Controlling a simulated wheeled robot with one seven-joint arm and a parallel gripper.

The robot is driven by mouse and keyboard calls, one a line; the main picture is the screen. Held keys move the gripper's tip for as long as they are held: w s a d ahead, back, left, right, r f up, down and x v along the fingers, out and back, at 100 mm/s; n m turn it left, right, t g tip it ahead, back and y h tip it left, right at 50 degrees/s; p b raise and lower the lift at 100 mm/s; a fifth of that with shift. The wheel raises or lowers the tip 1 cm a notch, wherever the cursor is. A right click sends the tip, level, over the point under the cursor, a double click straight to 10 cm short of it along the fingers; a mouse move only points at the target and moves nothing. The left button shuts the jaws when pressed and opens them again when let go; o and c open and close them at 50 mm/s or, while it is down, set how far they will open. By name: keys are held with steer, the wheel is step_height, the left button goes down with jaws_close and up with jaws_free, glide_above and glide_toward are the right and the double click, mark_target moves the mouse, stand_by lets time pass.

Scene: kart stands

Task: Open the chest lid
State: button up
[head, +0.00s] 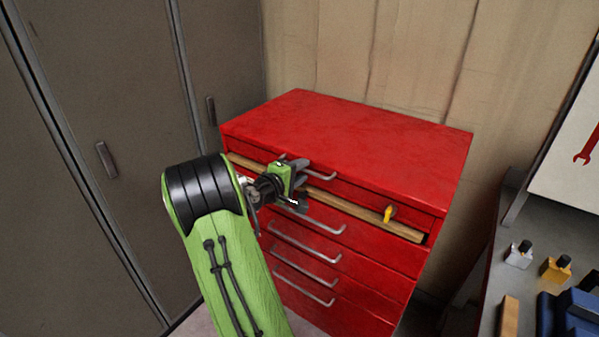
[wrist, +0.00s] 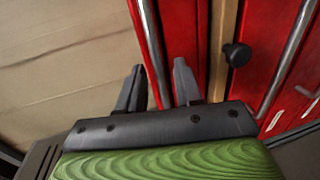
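The red chest (head: 350,130) stands against the wall, and its lid (head: 345,122) is down. A silver bar handle (head: 322,175) is on the lid's front; it also shows in the wrist view (wrist: 152,50). My gripper (head: 303,183) is in front of the chest's upper left part, at this handle. In the wrist view my gripper (wrist: 157,85) has its two dark fingers spread apart, with the handle bar running between them. I see no finger clearly touching the bar. My gripper hides part of the front below the lid.
A wooden strip (head: 350,206) runs below the lid front, with a yellow knob or latch (head: 389,214) at its right. A black knob (wrist: 237,55) shows in the wrist view. Drawers with silver handles (head: 305,251) lie below. Grey lockers (head: 100,100) stand left; a workbench (head: 500,285) stands right.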

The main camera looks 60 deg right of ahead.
steer(key=shift+c, duration=0.2)
jaws_close()
stand_by(1.3)
